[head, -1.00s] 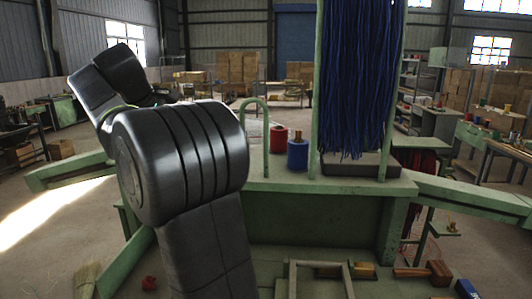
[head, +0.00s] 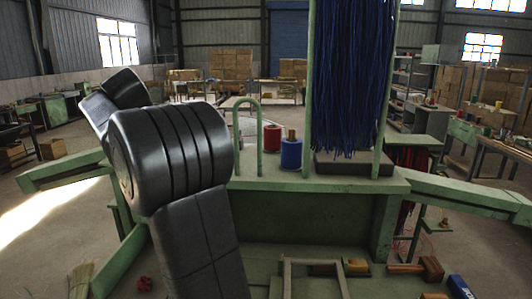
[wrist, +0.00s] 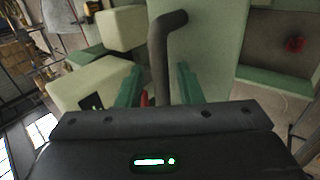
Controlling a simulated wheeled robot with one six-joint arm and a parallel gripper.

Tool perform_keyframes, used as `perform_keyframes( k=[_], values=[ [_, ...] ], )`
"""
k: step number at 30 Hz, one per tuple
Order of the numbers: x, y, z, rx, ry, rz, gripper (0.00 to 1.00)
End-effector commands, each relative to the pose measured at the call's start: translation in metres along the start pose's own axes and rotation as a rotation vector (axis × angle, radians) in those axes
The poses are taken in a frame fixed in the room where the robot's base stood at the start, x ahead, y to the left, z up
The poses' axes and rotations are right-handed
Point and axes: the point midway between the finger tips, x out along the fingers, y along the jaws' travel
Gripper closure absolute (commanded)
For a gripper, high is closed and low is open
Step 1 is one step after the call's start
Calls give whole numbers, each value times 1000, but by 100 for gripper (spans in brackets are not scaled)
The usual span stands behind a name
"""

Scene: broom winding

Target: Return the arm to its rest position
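My dark grey arm (head: 172,155) fills the left middle of the head view, bent, with its far links reaching up and left. My gripper is not visible in the head view. In the wrist view my gripper (wrist: 159,86) shows two green fingers standing apart. A dark bent rod (wrist: 160,60) shows between the fingers in the picture, with no visible contact with either. A small red thing (wrist: 145,99) shows beside the left finger, partly hidden.
A green workstation frame (head: 300,187) stands ahead, with hanging blue strands (head: 348,80), a red spool (head: 272,138), a blue spool (head: 291,153) and a green hoop (head: 248,100). Tools, including a wooden-handled one (head: 430,268), lie on the lower surface. Open floor shows at left.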

Motion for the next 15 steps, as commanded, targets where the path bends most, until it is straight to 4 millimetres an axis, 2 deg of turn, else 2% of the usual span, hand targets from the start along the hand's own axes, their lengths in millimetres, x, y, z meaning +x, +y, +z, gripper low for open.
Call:
perform_keyframes(
  k=[7,15],
  values=[
    [-24,0,-1,1,3,0,67],
    [-76,1,-1,1,5,2,67]
  ],
)
